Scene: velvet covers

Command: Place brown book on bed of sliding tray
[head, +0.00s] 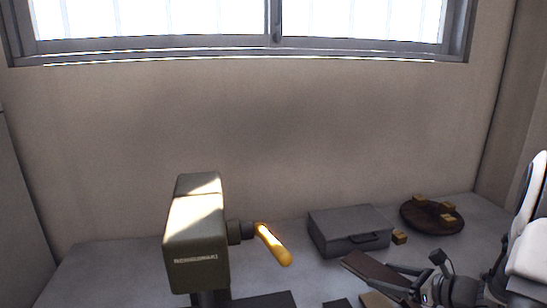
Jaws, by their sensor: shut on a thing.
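My gripper (407,284) reaches in from the right and is shut on a dark brown book (370,267). The book is held tilted in front of the grey case, near the bottom of the view. A dark flat plate (265,299) beside the olive green machine (196,238) may be the sliding tray; the bottom edge cuts it off. The book is to the right of this plate and apart from it in the picture. The machine has a yellow handle (273,245) on its right side.
A grey case (348,231) lies behind the book. A round dark wooden board (420,222) with small gold blocks stands at the back right, and another gold block (399,237) sits beside the case. A brown flat piece (376,300) and a small dark piece (337,303) lie at the bottom edge.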

